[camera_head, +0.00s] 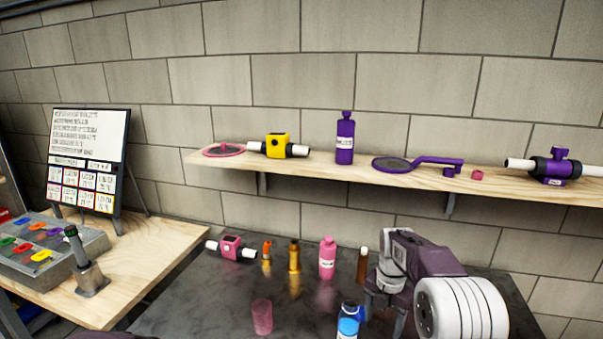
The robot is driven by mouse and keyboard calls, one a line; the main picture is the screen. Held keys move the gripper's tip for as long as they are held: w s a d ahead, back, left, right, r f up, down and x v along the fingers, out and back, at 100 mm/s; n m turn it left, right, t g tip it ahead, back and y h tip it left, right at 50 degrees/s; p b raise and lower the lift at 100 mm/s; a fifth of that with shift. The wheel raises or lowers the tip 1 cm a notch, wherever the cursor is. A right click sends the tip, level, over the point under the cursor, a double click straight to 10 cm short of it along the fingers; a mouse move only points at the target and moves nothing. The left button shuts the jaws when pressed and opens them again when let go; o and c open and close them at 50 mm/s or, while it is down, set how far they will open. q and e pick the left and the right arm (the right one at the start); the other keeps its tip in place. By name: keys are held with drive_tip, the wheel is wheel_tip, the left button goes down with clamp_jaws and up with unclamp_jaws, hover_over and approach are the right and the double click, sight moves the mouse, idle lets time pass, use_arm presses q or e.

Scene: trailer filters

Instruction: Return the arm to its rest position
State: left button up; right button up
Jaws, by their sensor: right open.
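My right gripper (376,300) is low in the right half of the head view, over the dark table (195,305). Its fingers point down and are partly hidden by the wrist. It is open, and I see nothing held between the fingers. A small brown bottle (363,262) stands just behind it, and a blue and white bottle (349,320) stands in front and to the left. I cannot tell whether the fingers touch either bottle. My left gripper does not show.
A pink bottle (327,260), gold bottle (294,258), orange bottle (266,252), pink valve (231,247) and pink cup (262,316) stand on the dark table. A wooden shelf (300,167) with filter parts spans the wall above. A wooden side table (150,255) holds a board and grey tray.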

drive_tip(key=s+a+r+p, duration=0.1)
drive_tip(key=s+a+r, duration=0.1)
drive_tip(key=s+r, duration=0.45)
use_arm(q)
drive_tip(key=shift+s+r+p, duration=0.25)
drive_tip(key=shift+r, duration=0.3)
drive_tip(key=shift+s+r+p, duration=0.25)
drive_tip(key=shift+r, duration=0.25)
use_arm(e)
drive_tip(key=s+f+m, duration=0.4)
drive_tip(key=s+m, duration=0.4)
drive_tip(key=m, duration=0.5)
drive_tip(key=s+a+f+m+t, duration=0.1)
drive_tip(key=s+f+m, duration=0.3)
drive_tip(key=s+m, duration=0.4)
drive_tip(key=m, duration=0.6)
drive_tip(key=shift+s+f+m, duration=0.3)
drive_tip(key=shift+s, duration=0.05)
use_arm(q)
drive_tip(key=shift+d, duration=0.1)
